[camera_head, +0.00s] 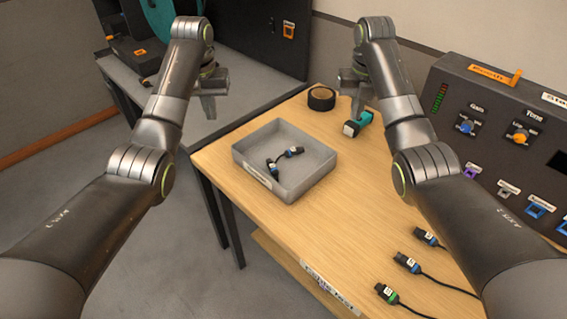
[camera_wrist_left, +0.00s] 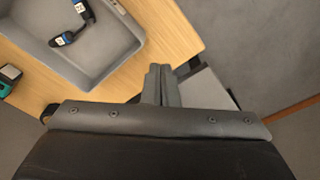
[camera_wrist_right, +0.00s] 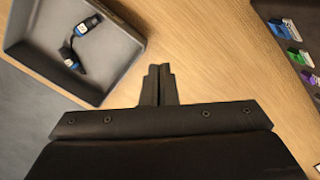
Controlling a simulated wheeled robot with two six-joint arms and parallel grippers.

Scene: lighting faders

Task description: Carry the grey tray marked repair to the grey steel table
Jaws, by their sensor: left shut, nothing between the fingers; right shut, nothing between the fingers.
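The grey tray (camera_head: 318,178) sits on the wooden table with a white label on its front side, too small to read. A short black cable with blue-marked plugs (camera_head: 284,159) lies in it. The tray also shows in the left wrist view (camera_wrist_left: 128,40) and the right wrist view (camera_wrist_right: 128,50). The grey steel table (camera_head: 240,88) stands at the back left. My left gripper (camera_head: 208,112) is shut and empty, above and left of the tray. My right gripper (camera_head: 356,108) is shut and empty, above and right of the tray. Neither touches it.
A control panel (camera_head: 480,140) stands at the right. Several cable plugs (camera_head: 406,263) lie at the front right. Dark equipment (camera_head: 255,35) stands on the steel table. A floor gap separates the tables' near parts.

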